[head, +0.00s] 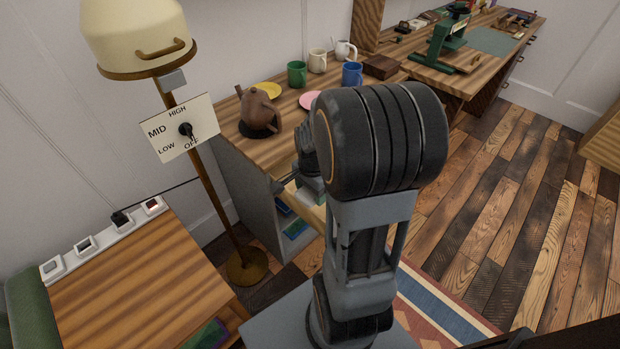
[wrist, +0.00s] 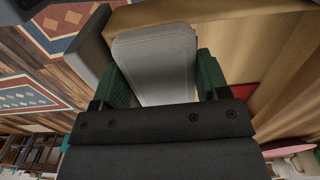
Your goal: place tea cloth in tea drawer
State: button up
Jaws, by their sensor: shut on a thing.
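In the wrist view, my gripper (wrist: 162,82) has its green fingers on either side of a folded pale grey cloth (wrist: 156,52), which I take to be the tea cloth. The fingers are shut on it. A light wooden drawer (wrist: 232,28), apparently the tea drawer, lies beyond and to the right of the cloth. I cannot tell whether the cloth touches it. In the head view, my arm hides most of the gripper and drawer at the front of the wooden counter (head: 226,141).
A brown teapot (head: 260,108) stands on the counter, with a green mug (head: 297,73), a blue mug (head: 352,73) and a pink plate (head: 309,100). A floor lamp (head: 205,185) stands left of the counter. A patterned rug (head: 440,305) lies on open plank floor at right.

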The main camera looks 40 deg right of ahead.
jog(key=w+d+f, duration=0.1)
jog(key=w+f, duration=0.1)
jog(key=w, duration=0.1)
jog(key=w+d+f+b, duration=0.1)
jog(key=w+d+f, duration=0.1)
jog(key=w+f, duration=0.1)
jog(key=w+d+f, duration=0.2)
jog(key=w+f, duration=0.1)
jog(key=shift+w, duration=0.35)
jog(key=shift+w+d+f+b, duration=0.1)
jog(key=shift+w+f+b, duration=0.25)
jog(key=shift+f, duration=1.6)
jog(key=shift+f+b, duration=0.15)
jog(key=shift+b, duration=0.2)
jog(key=o, duration=0.4)
jog(key=shift+o, duration=1.1)
